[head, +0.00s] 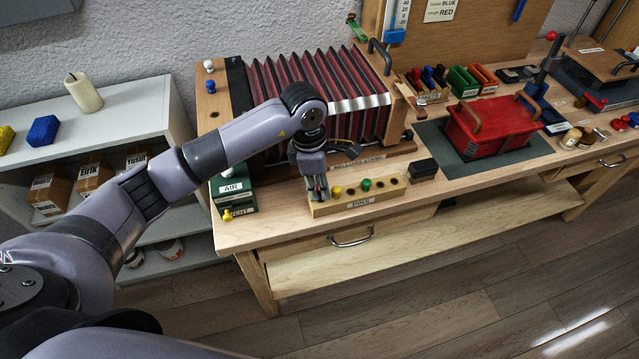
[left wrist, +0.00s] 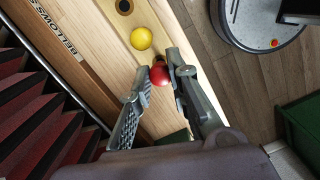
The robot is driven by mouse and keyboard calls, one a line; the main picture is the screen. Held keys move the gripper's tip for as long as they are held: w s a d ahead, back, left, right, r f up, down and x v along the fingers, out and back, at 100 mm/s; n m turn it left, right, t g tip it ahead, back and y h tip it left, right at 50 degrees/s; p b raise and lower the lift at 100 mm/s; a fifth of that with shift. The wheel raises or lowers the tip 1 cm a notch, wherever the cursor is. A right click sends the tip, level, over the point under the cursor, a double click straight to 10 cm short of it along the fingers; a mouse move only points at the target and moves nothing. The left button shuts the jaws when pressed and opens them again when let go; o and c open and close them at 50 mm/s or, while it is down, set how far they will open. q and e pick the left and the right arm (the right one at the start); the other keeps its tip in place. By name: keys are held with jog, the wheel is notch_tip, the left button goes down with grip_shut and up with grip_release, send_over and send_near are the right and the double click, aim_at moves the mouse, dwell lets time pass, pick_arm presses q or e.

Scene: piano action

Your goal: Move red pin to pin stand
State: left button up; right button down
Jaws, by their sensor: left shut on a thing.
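The pin stand (head: 392,191) is a pale wooden block with a PINS label, at the bench's front edge in the head view. A yellow pin (head: 337,190) and a green pin (head: 366,184) stand in it, with dark empty holes to their right. My left gripper (head: 319,194) points down at the stand's left end. In the left wrist view its fingers (left wrist: 160,92) are shut on the red pin (left wrist: 160,75), whose round head lies beside the yellow pin (left wrist: 141,39). The red pin's lower end is mostly hidden, so I cannot tell how deep it sits. My right gripper is out of view.
Large red bellows (head: 330,92) stand close behind the stand. A green AIR box (head: 231,188) is to the left, with a small yellow pin (head: 228,214) by it. A dark brush-like block (head: 423,170) sits to the right. A red box (head: 493,128) lies farther right.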

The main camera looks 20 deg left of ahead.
pick_arm(q)
jog(key=shift+f+b, duration=0.2)
jog(key=shift+b, duration=0.2)
dwell(0.7)
jog(key=shift+f, duration=0.15)
jog(key=shift+f+b, duration=0.25)
jog(key=shift+b, duration=0.3)
jog(key=o, duration=0.9)
jog(key=shift+o, duration=0.7)
jog(key=shift+o, duration=0.6)
